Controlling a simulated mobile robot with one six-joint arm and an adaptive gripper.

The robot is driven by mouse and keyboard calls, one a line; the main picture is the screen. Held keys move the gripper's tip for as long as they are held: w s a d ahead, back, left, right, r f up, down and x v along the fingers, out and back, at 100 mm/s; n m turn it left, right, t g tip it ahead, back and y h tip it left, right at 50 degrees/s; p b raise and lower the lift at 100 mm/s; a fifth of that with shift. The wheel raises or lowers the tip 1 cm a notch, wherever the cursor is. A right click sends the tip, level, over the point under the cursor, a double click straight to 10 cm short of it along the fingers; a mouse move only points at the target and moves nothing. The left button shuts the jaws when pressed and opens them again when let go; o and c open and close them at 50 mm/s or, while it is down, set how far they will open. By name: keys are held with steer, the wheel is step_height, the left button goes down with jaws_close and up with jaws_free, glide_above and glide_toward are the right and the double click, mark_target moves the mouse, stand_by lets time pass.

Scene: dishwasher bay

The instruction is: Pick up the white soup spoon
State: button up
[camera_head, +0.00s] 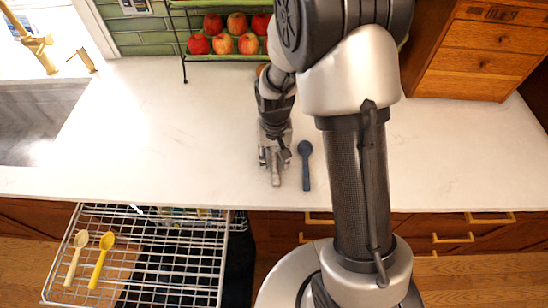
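My gripper (272,160) is low over the white counter, left of a dark blue spoon (306,165) and apart from it. A narrow pale grey piece (276,180) shows at the gripper's near end; I cannot tell whether it is a spoon handle or part of the gripper. Whether the fingers are open or shut is too small to tell. A cream-coloured spoon (77,257) lies bowl away from me on the wire dishwasher rack (170,275) at the lower left. No other whitish spoon is clearly visible; the gripper and arm hide part of the counter.
A yellow spoon (101,259) lies beside the cream one. A green rack of apples (228,45) stands at the back, near my arm. A sink (35,120) with a gold faucet (35,45) is at left, wooden drawers (480,60) at back right. The counter left of the gripper is clear.

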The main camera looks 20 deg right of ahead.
jaws_close()
stand_by(0.4)
steer(key=shift+r, duration=0.2)
